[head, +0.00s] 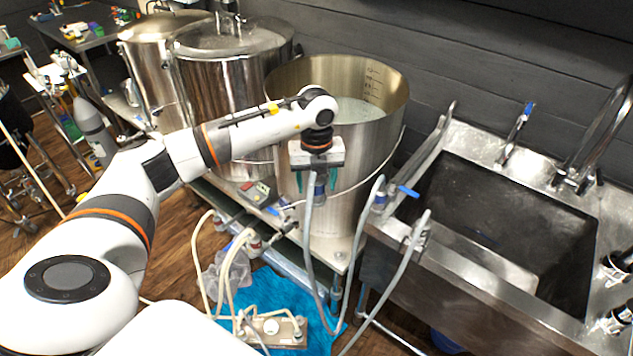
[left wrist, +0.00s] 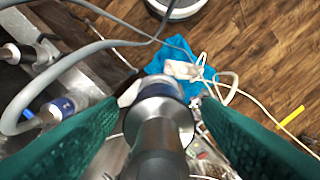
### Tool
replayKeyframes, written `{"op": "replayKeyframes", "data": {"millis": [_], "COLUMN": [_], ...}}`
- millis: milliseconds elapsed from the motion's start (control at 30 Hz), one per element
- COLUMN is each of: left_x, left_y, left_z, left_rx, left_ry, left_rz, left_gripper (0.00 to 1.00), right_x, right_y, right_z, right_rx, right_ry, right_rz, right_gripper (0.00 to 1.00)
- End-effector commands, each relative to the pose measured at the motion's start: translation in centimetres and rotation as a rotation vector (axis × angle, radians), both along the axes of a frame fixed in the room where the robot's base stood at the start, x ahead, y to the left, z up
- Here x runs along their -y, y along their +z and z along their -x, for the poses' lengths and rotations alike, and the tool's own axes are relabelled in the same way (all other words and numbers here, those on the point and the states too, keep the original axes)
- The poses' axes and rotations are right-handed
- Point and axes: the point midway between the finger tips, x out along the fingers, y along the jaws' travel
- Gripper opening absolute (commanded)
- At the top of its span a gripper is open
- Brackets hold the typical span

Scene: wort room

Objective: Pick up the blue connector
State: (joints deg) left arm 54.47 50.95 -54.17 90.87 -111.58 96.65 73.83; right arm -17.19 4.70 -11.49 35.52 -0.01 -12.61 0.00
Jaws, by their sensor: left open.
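My left gripper (head: 318,184) is open in front of the large open kettle, pointing down, with its two green fingers apart. A metal connector with a blue band (head: 319,192) sits between the fingers at the top of a grey hose. In the left wrist view the blue-banded connector (left wrist: 160,90) stands between the two green fingers (left wrist: 160,110), with a visible gap on each side. Its lower end is hidden by its own metal body. A second blue-banded connector (left wrist: 62,106) lies to the left in that view, on another hose. My right gripper is not in view.
The open kettle (head: 350,190) stands just behind the gripper. A steel sink (head: 470,290) with blue-handled valves is at the right. Grey hoses (head: 403,265) loop in front.

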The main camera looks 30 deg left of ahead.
Motion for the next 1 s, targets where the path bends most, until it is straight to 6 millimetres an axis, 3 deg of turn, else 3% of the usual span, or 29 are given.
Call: {"op": "replayKeyframes", "data": {"millis": [167,500,767,1000], "left_x": [0.0,0.1,0.1,0.1], "left_y": [-0.1,0.0,0.3,4.1], "left_z": [0.0,0.0,-0.1,-0.1], "left_rx": [0.000,0.001,0.003,0.008], "left_ry": [-0.001,-0.001,-0.001,-0.001], "left_rz": [0.000,0.001,0.002,0.003], "left_gripper": [0.59,0.07,0.07,0.07], "right_x": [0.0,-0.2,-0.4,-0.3], "right_y": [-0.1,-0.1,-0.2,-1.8], "right_z": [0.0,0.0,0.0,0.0], "right_rx": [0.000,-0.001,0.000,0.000], "right_ry": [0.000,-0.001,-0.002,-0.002], "right_rz": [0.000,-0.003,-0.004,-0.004], "right_gripper": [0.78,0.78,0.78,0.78]}}
